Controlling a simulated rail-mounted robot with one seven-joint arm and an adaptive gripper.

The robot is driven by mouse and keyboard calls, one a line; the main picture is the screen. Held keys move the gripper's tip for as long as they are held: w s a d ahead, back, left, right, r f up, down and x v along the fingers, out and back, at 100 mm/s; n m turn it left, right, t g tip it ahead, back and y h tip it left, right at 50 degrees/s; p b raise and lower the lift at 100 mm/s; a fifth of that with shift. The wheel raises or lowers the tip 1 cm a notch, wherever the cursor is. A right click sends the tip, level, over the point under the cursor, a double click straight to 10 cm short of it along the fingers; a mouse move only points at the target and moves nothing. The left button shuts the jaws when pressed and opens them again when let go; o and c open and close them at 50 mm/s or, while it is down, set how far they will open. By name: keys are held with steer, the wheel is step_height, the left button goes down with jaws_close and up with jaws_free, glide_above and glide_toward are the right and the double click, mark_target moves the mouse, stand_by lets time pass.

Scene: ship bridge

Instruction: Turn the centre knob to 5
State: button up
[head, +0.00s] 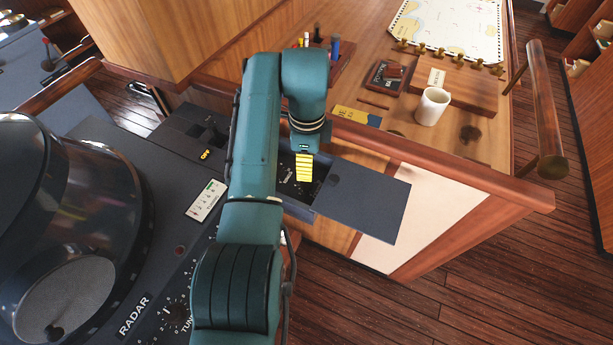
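A dark radar console (105,160) fills the left side. A round dial with white marks (177,316) sits on its front edge, beside lettering that begins "TUN". My arm partly covers that lettering, so other knobs may be hidden behind it. I cannot tell which knob is the centre one or read its setting. My gripper (303,168) points down over a dark open compartment (322,205) at the console's right, away from the visible dial. A yellow striped part shows at its end. Its fingers are too small to tell whether they are open or shut.
A grey flat panel (365,200) sticks out right of the compartment. A wooden chart table (390,75) behind carries a white mug (432,106), a wooden box (462,88) and a chart (450,28). A white scale card (207,200) lies on the console. A wooden rail (545,110) stands at right.

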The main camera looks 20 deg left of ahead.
step_height(320, 180, down, 8)
steer(key=shift+r+p, duration=0.15)
steer(key=shift+p, duration=0.5)
jaws_close()
